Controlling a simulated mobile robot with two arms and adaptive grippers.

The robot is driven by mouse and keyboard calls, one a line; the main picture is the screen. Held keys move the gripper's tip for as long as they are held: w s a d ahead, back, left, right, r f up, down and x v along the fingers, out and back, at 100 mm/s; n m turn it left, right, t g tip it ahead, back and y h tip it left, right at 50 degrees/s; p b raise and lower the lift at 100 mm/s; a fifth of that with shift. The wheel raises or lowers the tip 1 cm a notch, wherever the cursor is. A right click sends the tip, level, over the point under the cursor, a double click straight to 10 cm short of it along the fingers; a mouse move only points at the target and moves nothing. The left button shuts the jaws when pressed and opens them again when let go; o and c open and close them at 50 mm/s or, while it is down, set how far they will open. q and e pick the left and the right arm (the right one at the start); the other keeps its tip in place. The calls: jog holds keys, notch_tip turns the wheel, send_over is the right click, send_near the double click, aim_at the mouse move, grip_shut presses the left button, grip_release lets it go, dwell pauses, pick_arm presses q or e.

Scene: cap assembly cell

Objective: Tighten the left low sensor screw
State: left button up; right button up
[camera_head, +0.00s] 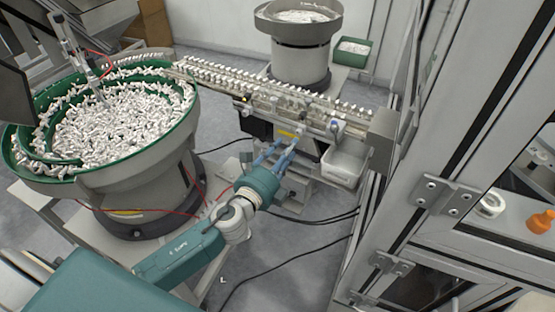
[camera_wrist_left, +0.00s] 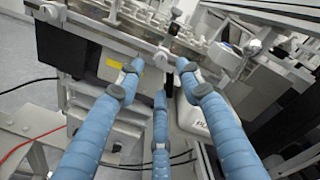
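My left gripper (camera_head: 284,148) reaches the front of the linear feed rail from below. In the left wrist view, its blue fingers (camera_wrist_left: 161,75) are spread apart, with gaps between the tips. A small pale knob-like part (camera_wrist_left: 162,57), which may be the low sensor screw, sits on the rail front between the two upper fingertips. I cannot tell whether any finger touches it. A dark bracket or post below it is partly hidden by the lower finger. My right gripper is not in view.
The feed rail (camera_head: 240,84) carries white caps. A large green-rimmed bowl (camera_head: 150,165) of white parts stands left, and a grey bowl feeder (camera_head: 300,55) behind. A white bin (camera_head: 343,168) hangs below the rail at right. Cables lie on the floor; a metal frame stands right.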

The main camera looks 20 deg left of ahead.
pick_arm(q)
jog(key=s, duration=0.6)
jog(key=shift+a+r, duration=0.15)
jog(key=shift+a, duration=0.15)
jog(key=shift+w, duration=0.1)
jog(key=s+a+f+n+g+y+b, duration=0.1)
jog(key=s+a+f+n+g, duration=0.2)
jog(key=f, duration=1)
jog(key=s+a+f+n+g+y+b, duration=0.15)
jog(key=s+f+n, duration=0.3)
jog(key=f, duration=0.75)
jog(key=s+a+f+n+g, duration=0.2)
jog(key=s+f+n+g, duration=0.15)
jog(key=f, duration=0.95)
jog(key=s+f+n+g+b, duration=0.2)
jog(key=s+f+n+g, duration=0.4)
jog(key=s+f, duration=1.2)
jog(key=s+d+f+n+g, duration=0.1)
jog(key=s+d+f+n, duration=0.1)
jog(key=s, duration=0.7)
jog(key=s+d+f+n+g+b, duration=0.1)
jog(key=s+f+n, duration=0.3)
jog(key=s, duration=0.5)
jog(key=shift+s+d+n+h, duration=0.35)
jog(key=shift+d+n, duration=0.05)
jog(key=shift+d, duration=0.25)
